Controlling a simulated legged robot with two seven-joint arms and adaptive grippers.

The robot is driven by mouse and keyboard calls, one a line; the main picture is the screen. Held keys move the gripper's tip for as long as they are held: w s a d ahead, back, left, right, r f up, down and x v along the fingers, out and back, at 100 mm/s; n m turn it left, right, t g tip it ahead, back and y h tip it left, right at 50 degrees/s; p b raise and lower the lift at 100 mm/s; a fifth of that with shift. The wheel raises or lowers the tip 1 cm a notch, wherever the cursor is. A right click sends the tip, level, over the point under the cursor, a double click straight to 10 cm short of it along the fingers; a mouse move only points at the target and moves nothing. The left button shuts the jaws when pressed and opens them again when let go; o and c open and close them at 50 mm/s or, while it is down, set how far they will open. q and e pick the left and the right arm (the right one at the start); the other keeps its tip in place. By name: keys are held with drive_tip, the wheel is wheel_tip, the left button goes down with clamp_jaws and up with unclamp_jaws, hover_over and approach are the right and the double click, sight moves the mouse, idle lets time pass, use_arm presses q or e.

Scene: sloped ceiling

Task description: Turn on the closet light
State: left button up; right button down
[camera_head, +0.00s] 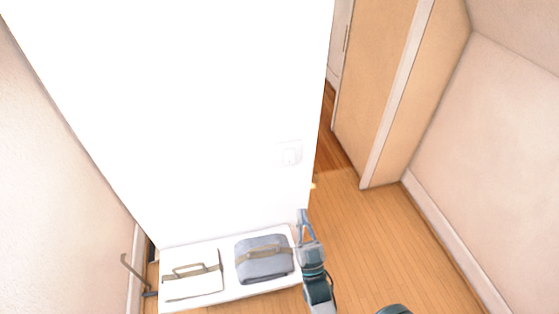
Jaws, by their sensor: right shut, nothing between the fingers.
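A small white light switch (291,154) is on the bright white wall panel (200,100), near its right edge. Its on or off position is too faint to tell. My right gripper (303,213) is shut and empty. It points up the picture, below the switch and apart from it, near the panel's lower right corner. My left gripper is not in view.
A white low shelf (228,290) at the panel's foot holds a folded grey-blue bundle (264,262) and a white strapped item (192,279). A metal hook-like bar (130,268) stands at left. Wooden floor (390,240) is free at right, before a tan closet side (370,80).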

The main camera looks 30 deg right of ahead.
sight(289, 161)
drive_tip(key=shift+s+a+r, duration=0.1)
drive_tip(key=shift+s+r, duration=0.2)
drive_tip(key=p+x, duration=0.1)
drive_tip(key=x, duration=0.3)
drive_tip(key=w+f+p+x, duration=0.1)
drive_tip(key=x, duration=0.3)
drive_tip(key=f+p+x, duration=0.1)
drive_tip(key=x, duration=0.3)
drive_tip(key=shift+w+d+r, duration=0.15)
drive_tip(key=shift+w+d, duration=0.15)
drive_tip(key=shift+w, duration=0.05)
drive_tip(key=shift+w+d, duration=0.1)
drive_tip(key=shift+w, duration=0.3)
